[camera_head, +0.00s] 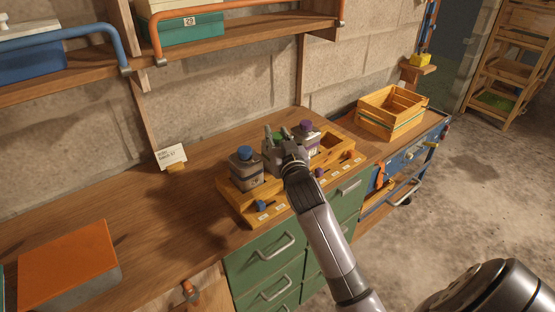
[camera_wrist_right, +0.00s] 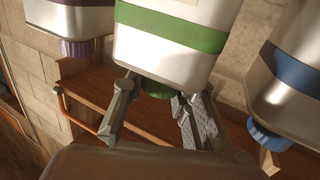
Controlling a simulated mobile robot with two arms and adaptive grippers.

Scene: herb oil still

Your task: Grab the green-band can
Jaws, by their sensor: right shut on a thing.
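The green-band can stands in the wooden rack between two other cans, mostly hidden by my right gripper (camera_head: 285,142) in the head view. In the right wrist view, which is upside down, the green-band can (camera_wrist_right: 168,45) is large, with a white-grey body, a green band and a green cap (camera_wrist_right: 157,89). My right gripper (camera_wrist_right: 155,93) has its fingers on either side of the cap and is shut on the can there. Whether the can is lifted is not clear. My left gripper is not in view.
A blue-capped can (camera_head: 246,170) and a purple-capped can (camera_head: 307,138) stand close on either side in the wooden rack (camera_head: 238,207). A slatted crate (camera_head: 392,110) is at the right, an orange-topped box (camera_head: 68,262) at the left. The bench between is mostly bare. A shelf hangs above.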

